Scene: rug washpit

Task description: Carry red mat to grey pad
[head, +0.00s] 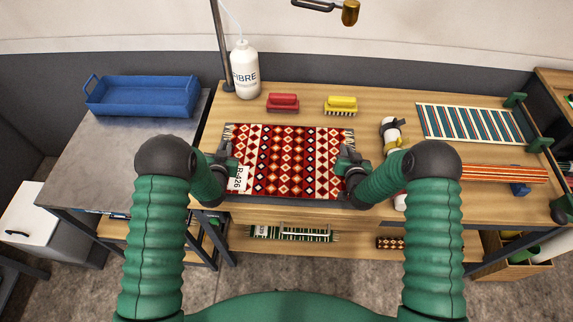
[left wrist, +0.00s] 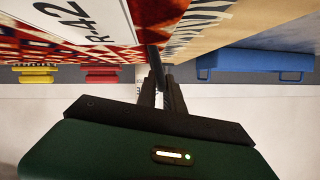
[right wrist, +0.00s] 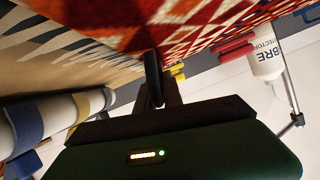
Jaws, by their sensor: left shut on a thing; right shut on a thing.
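The red mat (head: 295,160), patterned with diamonds and fringed at both ends, lies flat at the front middle of the wooden bench. A white tag reading R-426 (head: 238,178) is at its left end. My left gripper (head: 228,162) is shut on the mat's left end. My right gripper (head: 350,160) is shut on its right end. The fringes also show in the left wrist view (left wrist: 195,22) and the right wrist view (right wrist: 90,50). I cannot tell whether the mat is raised off the bench. A grey surface (head: 95,140) tops the table at left; no separate grey pad is distinct.
A blue tray (head: 142,97) stands at the back of the grey table. A white bottle (head: 245,72), a red brush (head: 283,103) and a yellow brush (head: 341,105) stand behind the mat. A white roll (head: 391,130) and a striped rug (head: 470,122) are at right.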

